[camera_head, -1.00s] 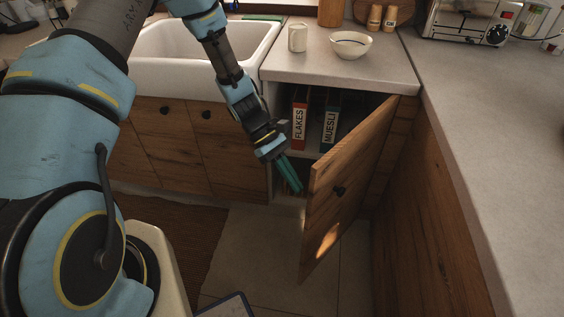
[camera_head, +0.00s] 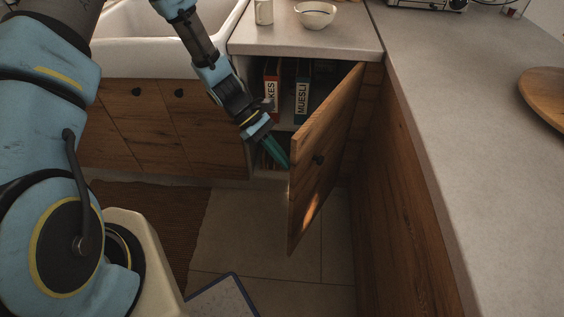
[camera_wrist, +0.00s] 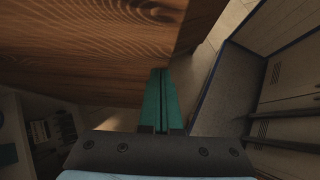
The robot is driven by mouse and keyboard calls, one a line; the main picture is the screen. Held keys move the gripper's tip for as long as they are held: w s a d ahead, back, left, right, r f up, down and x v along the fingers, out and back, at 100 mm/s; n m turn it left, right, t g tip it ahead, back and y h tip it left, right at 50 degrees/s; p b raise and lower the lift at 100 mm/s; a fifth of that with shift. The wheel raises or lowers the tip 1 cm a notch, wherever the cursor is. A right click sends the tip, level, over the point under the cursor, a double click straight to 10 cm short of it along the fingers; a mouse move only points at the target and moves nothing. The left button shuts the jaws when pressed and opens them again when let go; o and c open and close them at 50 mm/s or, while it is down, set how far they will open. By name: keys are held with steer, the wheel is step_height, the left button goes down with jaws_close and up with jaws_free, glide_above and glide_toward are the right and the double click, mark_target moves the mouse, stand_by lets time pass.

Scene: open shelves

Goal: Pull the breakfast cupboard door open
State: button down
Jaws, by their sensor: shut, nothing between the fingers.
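The breakfast cupboard door (camera_head: 325,160) is wooden and stands well open, swung out to the right of the cupboard opening. My gripper (camera_head: 284,163) has green fingers that are shut and empty. They are at the inner side of the door, close to its free edge; I cannot tell whether they touch it. In the wrist view the closed fingers (camera_wrist: 161,90) point at the door's wooden panel (camera_wrist: 95,45), which fills the upper left.
Inside the cupboard stand a FLAKES box (camera_head: 271,90) and a MUESLI box (camera_head: 302,92). A bowl (camera_head: 315,14) and a cup (camera_head: 264,11) are on the counter above. The right counter (camera_head: 450,120) flanks the door.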

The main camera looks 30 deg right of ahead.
mark_target(291, 166)
steer(key=s+d, duration=0.3)
steer(key=s, duration=0.5)
steer(key=shift+d+b, duration=0.25)
steer(key=shift+b, duration=0.15)
steer(key=w+a, duration=0.1)
steer(key=w, duration=0.1)
steer(key=w+a+r, duration=0.1)
steer(key=w+a, duration=0.1)
steer(key=shift+w+a, duration=0.2)
steer(key=s+a+b+v, duration=0.1)
steer(key=v, duration=0.7)
steer(key=shift+a+r, duration=0.2)
steer(key=shift+a, duration=0.15)
steer(key=w+a+r+m+t+y, duration=0.1)
steer(key=w+a+r+m+t, duration=0.1)
steer(key=a, duration=0.9)
steer(key=w+a+r+m+t+y, duration=0.1)
steer(key=w+a+r+t, duration=0.3)
steer(key=a, duration=0.7)
steer(key=w+a+r+m+t+y, duration=0.1)
steer(key=w+a+r+t, duration=0.3)
steer(key=a, duration=0.7)
step_height(291, 166, up, 3)
steer(key=shift+w+f+m, duration=0.1)
steer(key=shift+w+m, duration=0.25)
steer(key=shift+m, duration=0.55)
